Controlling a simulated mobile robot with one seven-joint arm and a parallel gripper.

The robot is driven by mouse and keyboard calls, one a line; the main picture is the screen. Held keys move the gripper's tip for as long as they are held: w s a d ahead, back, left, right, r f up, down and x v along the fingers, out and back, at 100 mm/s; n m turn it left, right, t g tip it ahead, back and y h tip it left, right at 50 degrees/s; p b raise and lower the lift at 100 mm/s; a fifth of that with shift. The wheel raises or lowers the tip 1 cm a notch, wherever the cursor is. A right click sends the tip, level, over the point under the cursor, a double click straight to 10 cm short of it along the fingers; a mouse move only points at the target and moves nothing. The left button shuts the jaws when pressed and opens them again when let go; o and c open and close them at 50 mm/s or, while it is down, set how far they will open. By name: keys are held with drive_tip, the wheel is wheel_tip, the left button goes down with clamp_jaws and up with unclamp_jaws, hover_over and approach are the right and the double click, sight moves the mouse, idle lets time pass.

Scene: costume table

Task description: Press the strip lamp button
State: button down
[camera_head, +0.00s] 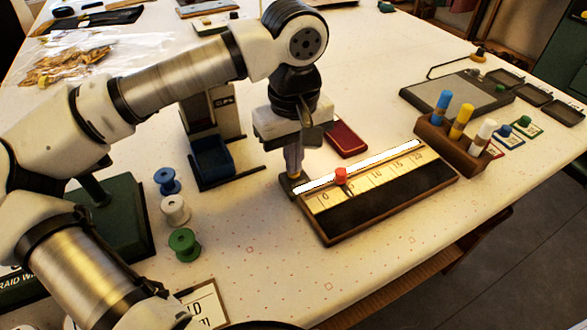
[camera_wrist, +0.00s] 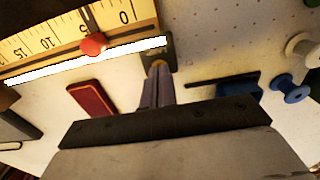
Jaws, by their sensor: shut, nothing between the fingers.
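The strip lamp (camera_head: 375,166) is a bright white bar along the back edge of a wooden-framed scale board; it also glows in the wrist view (camera_wrist: 85,62). At its left end is a small dark block (camera_head: 288,187) with a brassy spot, seems to be the button, and it shows in the wrist view (camera_wrist: 170,48). My gripper (camera_head: 294,175) points down with its fingers shut and empty. In the wrist view the fingertips (camera_wrist: 158,72) overlap the brassy spot, hiding part of it. I cannot tell whether they touch or press it.
A red slider knob (camera_head: 341,175) stands on the scale, right of my fingers. A red flat case (camera_head: 346,139) lies behind the lamp. A blue bin on a dark stand (camera_head: 212,158) and several thread spools (camera_head: 175,210) are to the left. A wooden marker rack (camera_head: 455,145) is right.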

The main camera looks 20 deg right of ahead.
drive_tip(key=shift+r, duration=0.15)
drive_tip(key=shift+r+p, duration=2.25)
drive_tip(key=shift+r, duration=1.1)
drive_tip(key=shift+f, duration=0.1)
